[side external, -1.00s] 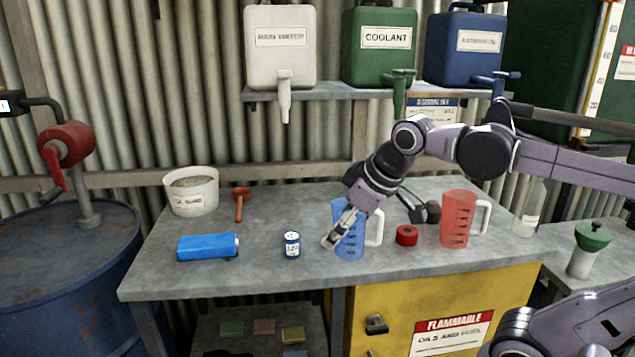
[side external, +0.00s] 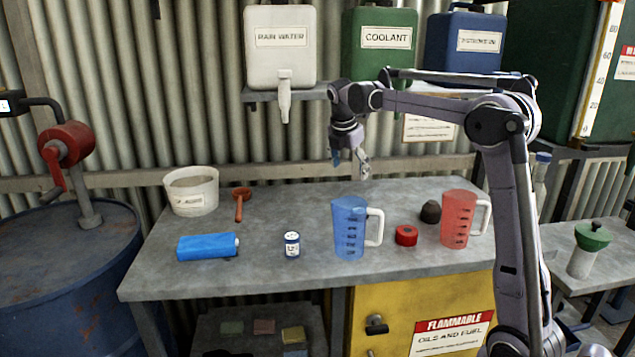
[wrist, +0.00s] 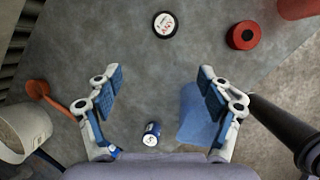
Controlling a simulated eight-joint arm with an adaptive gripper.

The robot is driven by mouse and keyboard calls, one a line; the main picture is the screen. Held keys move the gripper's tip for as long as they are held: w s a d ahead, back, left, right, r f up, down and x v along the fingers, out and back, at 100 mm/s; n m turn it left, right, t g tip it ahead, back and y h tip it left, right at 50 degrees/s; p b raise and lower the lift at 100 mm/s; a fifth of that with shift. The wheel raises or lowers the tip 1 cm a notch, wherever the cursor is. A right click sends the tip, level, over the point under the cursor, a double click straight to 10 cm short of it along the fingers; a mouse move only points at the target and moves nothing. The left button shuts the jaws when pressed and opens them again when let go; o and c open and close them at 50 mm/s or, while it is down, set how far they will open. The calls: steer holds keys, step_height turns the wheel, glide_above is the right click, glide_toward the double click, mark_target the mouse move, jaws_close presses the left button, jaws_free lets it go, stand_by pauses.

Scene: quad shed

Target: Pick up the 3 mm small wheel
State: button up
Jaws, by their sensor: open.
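No readable 3 mm mark shows. A small round black piece with a white, marked face (wrist: 164,25) lies on the bench near the top of the wrist view; in the side view it is a dark lump (side external: 430,212) left of the red jug. A short red cylinder with a dark centre (side external: 406,235) lies in front of it and also shows in the wrist view (wrist: 244,35). I cannot tell for sure which is the small wheel. My gripper (side external: 350,165) is open and empty, pointing down high above the bench; its fingers are spread in the wrist view (wrist: 160,72).
A blue jug (side external: 350,230) and red jug (side external: 458,220) flank the two small round things. The middle rear of the bench (side external: 305,200) is clear.

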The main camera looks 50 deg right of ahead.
steer(key=shift+n+g, duration=0.3)
steer(key=shift+n, duration=0.6)
steer(key=x, duration=0.6)
steer(key=d+x, duration=0.1)
steer(key=x, duration=1.1)
steer(key=shift+d, duration=0.3)
steer(key=shift+c, duration=0.2)
steer(key=c, duration=1.2)
